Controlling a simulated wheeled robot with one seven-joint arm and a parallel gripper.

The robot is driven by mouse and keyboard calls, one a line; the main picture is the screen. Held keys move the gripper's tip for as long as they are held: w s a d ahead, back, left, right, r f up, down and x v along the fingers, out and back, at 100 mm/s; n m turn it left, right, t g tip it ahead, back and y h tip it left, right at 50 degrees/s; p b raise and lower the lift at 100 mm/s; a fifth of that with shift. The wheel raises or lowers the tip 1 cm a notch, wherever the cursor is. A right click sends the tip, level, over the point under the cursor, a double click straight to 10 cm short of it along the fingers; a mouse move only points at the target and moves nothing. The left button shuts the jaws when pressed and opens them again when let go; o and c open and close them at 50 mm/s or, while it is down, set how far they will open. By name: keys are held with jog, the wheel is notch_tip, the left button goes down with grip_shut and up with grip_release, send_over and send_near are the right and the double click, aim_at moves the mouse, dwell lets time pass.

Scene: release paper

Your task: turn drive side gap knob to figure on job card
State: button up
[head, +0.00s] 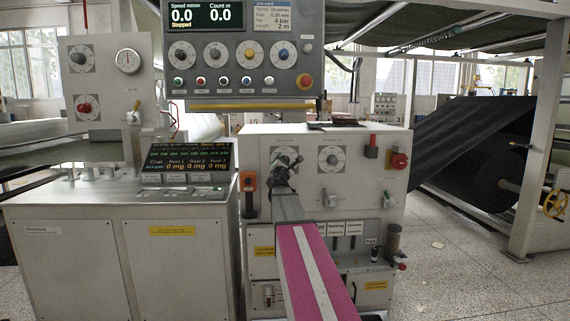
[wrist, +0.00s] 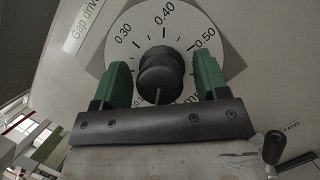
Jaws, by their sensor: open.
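The gap drive knob (wrist: 160,72) is black and round, on a white dial (wrist: 190,32) marked 0.30, 0.40 and 0.50. I cannot tell which figure it points to. My gripper (wrist: 162,62) is open, with one green finger on each side of the knob; small gaps seem to show. In the head view my gripper (head: 284,162) is at the left dial of the middle cabinet and hides much of it. The job card (head: 272,16) is at the upper right of the control panel. Its small print seems to give gap 0.30 mm.
A similar dial (head: 331,159) sits just right of my gripper. A red knob (head: 398,160) and a red-topped switch (head: 371,146) are farther right. The control panel (head: 245,90) overhangs above.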

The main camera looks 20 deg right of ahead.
jog(key=c, duration=0.9)
jog(key=shift+m, duration=0.3)
